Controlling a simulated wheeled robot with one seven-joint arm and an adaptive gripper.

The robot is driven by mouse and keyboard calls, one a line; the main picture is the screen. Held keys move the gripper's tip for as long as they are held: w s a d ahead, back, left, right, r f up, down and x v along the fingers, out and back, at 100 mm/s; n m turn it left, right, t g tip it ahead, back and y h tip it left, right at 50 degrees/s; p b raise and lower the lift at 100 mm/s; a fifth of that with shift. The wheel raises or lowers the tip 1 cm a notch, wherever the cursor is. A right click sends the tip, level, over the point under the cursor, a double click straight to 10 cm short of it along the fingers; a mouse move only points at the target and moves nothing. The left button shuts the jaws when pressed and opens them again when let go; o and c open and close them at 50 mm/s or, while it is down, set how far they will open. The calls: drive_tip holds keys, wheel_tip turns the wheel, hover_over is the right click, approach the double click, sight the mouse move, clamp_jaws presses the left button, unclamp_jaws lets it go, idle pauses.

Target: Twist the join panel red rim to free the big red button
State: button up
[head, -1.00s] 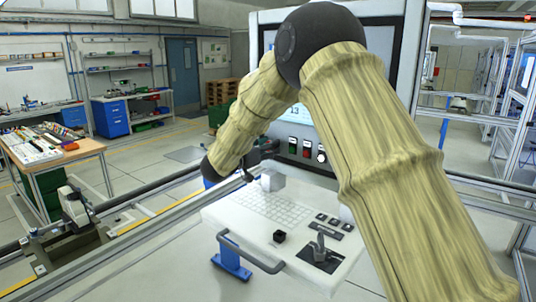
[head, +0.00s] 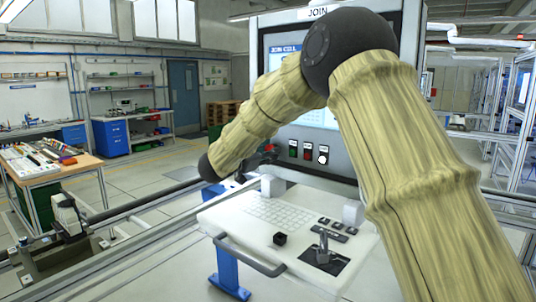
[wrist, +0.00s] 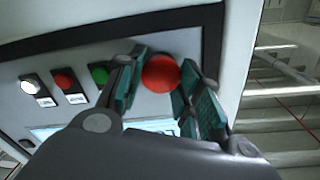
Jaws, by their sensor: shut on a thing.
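The join panel (head: 340,165) stands behind my arm, under a JOIN sign. In the wrist view the big red button (wrist: 160,73) is a round red dome on the panel face (wrist: 60,110). The teal fingers of my gripper (wrist: 161,84) are on either side of it, close against its edges. The gripper is shut on the red button's rim; rim and dome cannot be told apart here.
Beside the button are a green button (wrist: 100,74), a small red button (wrist: 66,80) and a white button (wrist: 30,84). A keyboard console (head: 325,228) with a joystick (head: 322,247) juts out below. A rail (head: 150,235) runs along the left.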

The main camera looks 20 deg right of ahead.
drive_tip(key=o, duration=1.1)
drive_tip(key=shift+c, duration=0.2)
drive_tip(key=v, duration=1.2)
drive_tip(key=shift+f, duration=0.1)
